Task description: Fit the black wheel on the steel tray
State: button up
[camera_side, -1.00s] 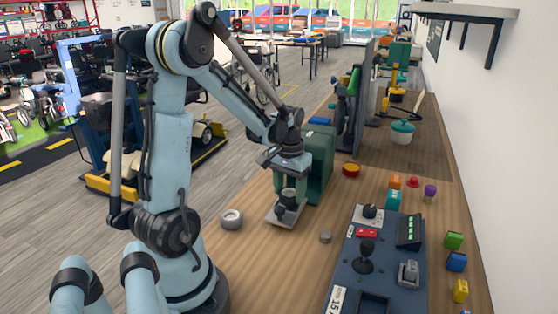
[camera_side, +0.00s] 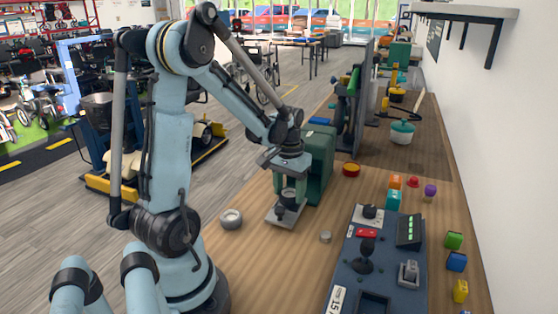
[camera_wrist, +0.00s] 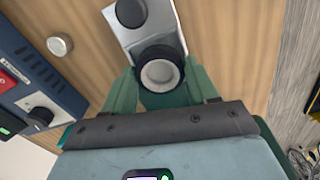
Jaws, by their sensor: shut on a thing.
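The black wheel (camera_wrist: 144,57) has a pale grey hub and sits between the two green fingers of my gripper (camera_wrist: 161,74), which is shut on it. The steel tray (camera_wrist: 168,20) lies under and ahead of the wheel in the wrist view, with a round black piece (camera_wrist: 131,12) at its far end. In the side view the wheel (camera_side: 289,197) and my gripper (camera_side: 290,194) are over the rear part of the tray (camera_side: 296,216). The fingers partly hide the wheel. I cannot tell whether the wheel touches the tray.
A blue control box (camera_side: 345,270) with a joystick stands right of the tray. A small grey disc (camera_side: 325,237) lies between them. A green block (camera_side: 319,165) stands close behind my gripper. Coloured pieces line the right side.

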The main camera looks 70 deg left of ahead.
jog(key=shift+f, duration=0.4)
dwell(0.3)
jog(key=o, duration=1.4)
jog(key=shift+r, duration=3)
jog(key=shift+d, duration=0.1)
